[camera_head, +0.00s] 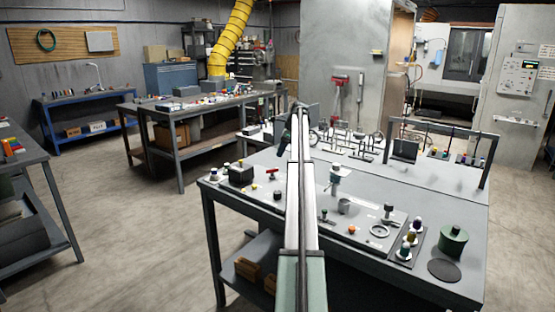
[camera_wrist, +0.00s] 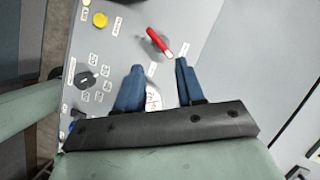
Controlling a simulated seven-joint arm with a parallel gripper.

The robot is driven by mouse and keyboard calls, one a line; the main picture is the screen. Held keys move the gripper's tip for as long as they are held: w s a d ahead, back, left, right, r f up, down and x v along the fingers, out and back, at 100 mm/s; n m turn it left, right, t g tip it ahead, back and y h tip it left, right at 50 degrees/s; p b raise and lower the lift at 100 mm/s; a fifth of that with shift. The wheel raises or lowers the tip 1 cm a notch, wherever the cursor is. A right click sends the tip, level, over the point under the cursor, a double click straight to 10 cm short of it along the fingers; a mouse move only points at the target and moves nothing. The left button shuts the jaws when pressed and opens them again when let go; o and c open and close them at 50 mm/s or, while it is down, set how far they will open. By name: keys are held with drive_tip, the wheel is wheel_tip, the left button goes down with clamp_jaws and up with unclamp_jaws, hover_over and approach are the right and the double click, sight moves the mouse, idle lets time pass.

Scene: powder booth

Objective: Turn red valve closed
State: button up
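The red valve is a red lever handle (camera_wrist: 161,44) on a light grey labelled panel, at the upper middle of the wrist view. Its handle slants down and to the right. My gripper (camera_wrist: 160,66) is open, with its two blue fingers apart and nothing seen between them but panel and a label. The lever lies just beyond the fingertips, roughly in line with the gap, and appears apart from them. In the head view a small red handle (camera_head: 272,173) shows on the bench left of my arm. My gripper is hard to make out there.
A yellow knob (camera_wrist: 100,19) and a black dial (camera_wrist: 87,80) sit left of the lever. The bench (camera_head: 225,203) also carries a black box (camera_head: 241,174), several small knobs, and a green canister (camera_head: 453,240) at the right. A bar rack (camera_head: 440,127) stands at the back right.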

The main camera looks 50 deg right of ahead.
drive_tip(key=v, duration=0.5)
drive_tip(key=w+a+f+n+g, duration=0.1)
drive_tip(key=w+a+f+n, duration=0.15)
drive_tip(key=a+f, duration=0.45)
drive_tip(key=w+a+f+n+g, duration=0.1)
drive_tip(key=w+a+f+n, duration=0.15)
drive_tip(key=a, duration=0.85)
drive_tip(key=w+a+f+n+g, duration=0.1)
drive_tip(key=w+a+f+n, duration=0.1)
drive_tip(key=a+f, duration=1.2)
drive_tip(key=shift+w+a+n+g, duration=0.3)
drive_tip(key=shift+a+n, duration=0.4)
drive_tip(key=shift+n, duration=0.2)
drive_tip(key=shift+r, duration=0.1)
